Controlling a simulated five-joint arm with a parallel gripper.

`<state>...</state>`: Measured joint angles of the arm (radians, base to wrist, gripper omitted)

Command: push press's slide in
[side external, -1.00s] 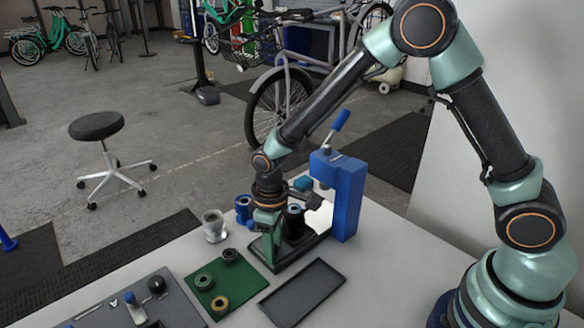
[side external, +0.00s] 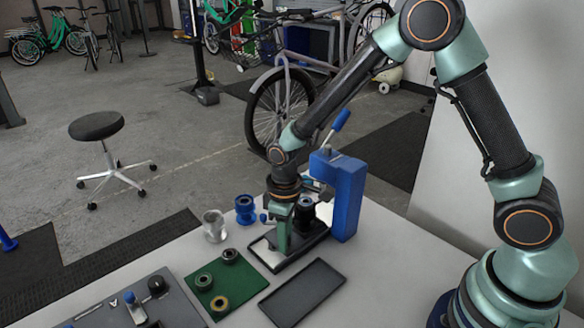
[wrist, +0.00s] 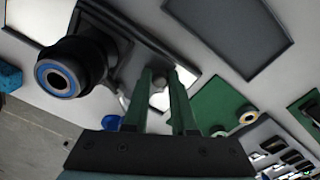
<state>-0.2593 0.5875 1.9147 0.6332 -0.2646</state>
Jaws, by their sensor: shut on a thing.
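The blue press (side external: 347,195) stands on the table, with its blue-handled lever (side external: 340,121) tilted up. Its dark slide carries a black holder (side external: 307,211), now close to the press frame. In the wrist view the black holder (wrist: 88,58) has a blue-ringed bearing (wrist: 60,78) on top. My gripper (side external: 283,248) is low at the slide's outer end. In the wrist view my gripper (wrist: 161,78) is shut on a small pale knob (wrist: 160,101) between its green fingers. Bare metal track (side external: 266,253) shows on the outer side of my gripper. My wrist partly hides the slide.
A dark empty tray (side external: 302,292) lies in front of the press. A green mat (side external: 215,270) with several rings lies to its left. A clear cylinder (side external: 214,226) and a blue spool (side external: 244,209) stand behind the mat. A grey tool board (side external: 130,305) is at front left.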

